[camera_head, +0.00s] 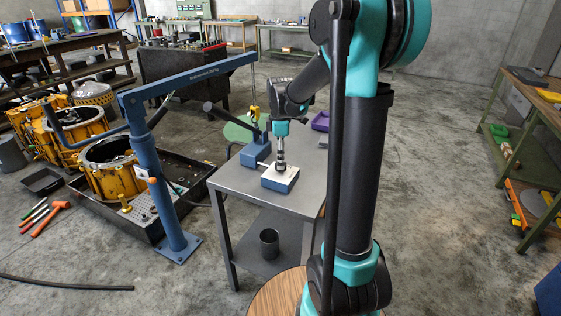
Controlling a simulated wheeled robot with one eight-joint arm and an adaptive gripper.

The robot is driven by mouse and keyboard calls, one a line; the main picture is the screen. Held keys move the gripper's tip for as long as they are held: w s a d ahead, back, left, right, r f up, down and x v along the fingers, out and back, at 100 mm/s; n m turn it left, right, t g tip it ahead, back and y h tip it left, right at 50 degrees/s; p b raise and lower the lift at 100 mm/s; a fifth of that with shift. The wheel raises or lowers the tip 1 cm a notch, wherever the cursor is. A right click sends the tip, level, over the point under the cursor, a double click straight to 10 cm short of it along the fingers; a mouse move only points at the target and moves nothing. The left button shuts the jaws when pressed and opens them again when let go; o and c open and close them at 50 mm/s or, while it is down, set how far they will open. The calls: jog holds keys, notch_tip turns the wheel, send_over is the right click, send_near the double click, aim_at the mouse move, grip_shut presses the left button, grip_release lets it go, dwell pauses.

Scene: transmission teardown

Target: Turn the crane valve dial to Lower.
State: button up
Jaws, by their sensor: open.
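A blue valve block (282,183) with a pale top plate stands on the front part of the grey metal cart (236,184). My gripper (281,163) points straight down over the middle of that plate and is open. Its fingertips are at or just above the plate, where the dial would be. The dial itself is hidden behind the fingers or too small to make out, so its setting and any contact cannot be told. The blue crane (147,160) stands left of the cart, with its boom reaching right and a yellow hook (254,113) hanging from it.
A blue pump unit (254,154) with a long black lever sits behind the block. A purple tray (320,122) lies farther back on the cart. A dark cup (269,244) stands on the lower shelf. Yellow transmission housings (108,170) are at left. Open floor lies right.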

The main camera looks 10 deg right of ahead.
jog(key=shift+f, duration=0.85)
jog(key=c, duration=1.1)
